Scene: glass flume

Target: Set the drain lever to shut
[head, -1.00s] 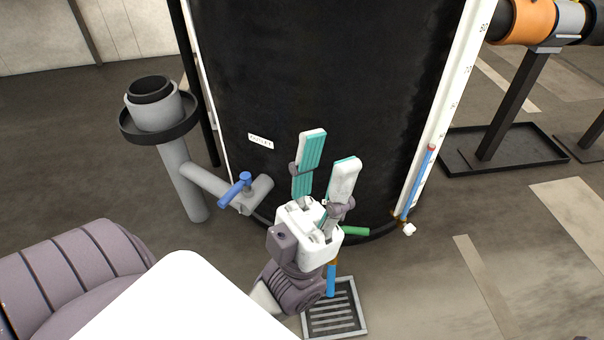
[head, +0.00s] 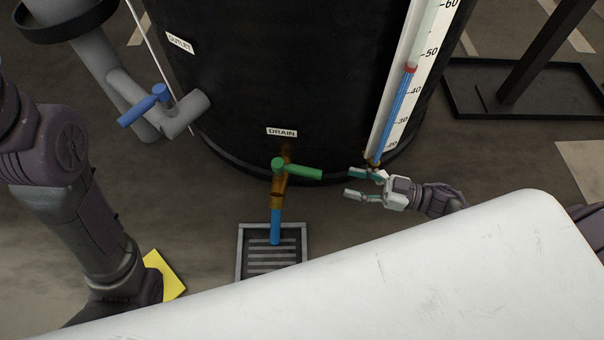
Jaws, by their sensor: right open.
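The green drain lever (head: 302,171) sits on a brass valve (head: 279,186) low on the black tank, under a DRAIN label (head: 282,132). The lever's arm points right, crosswise to the downward spout. A blue column (head: 276,226) runs from the spout to the floor grate; I cannot tell whether it is water or a tube. My right gripper (head: 354,183) is open and empty, to the right of the lever's tip, fingers pointing left at it. A gap shows between them in the picture. My left gripper is out of view.
A blue outlet lever (head: 145,105) is on the grey pipe at the left. The gauge tube (head: 402,110) with a blue column stands just behind my right gripper. The grate (head: 241,250) lies below the drain. A yellow patch (head: 165,275) lies at lower left.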

